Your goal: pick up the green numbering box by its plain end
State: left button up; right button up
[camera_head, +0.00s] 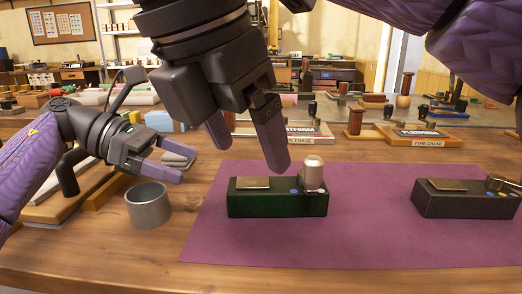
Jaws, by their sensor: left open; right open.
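The green numbering box (265,204) lies on the purple mat (350,245), near the picture's middle. A flat brass-coloured plate sits on its top left. A rounded metal knob (313,172) stands on its right end, with small coloured spots beside it. My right gripper (248,157) is open and empty, pointing down above and behind the box's left half, apart from it as far as I can tell. My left gripper (176,163) is open and empty at the left, above the grey cup and off the mat.
A darker box (465,203) with a plate and metal lever lies on the mat's right. A grey metal cup (148,206) stands on the wooden table left of the mat. Type chase trays (408,135) and wooden-handled tools stand behind. The mat between the two boxes is clear.

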aim_at(277, 195)
jog(key=k, duration=1)
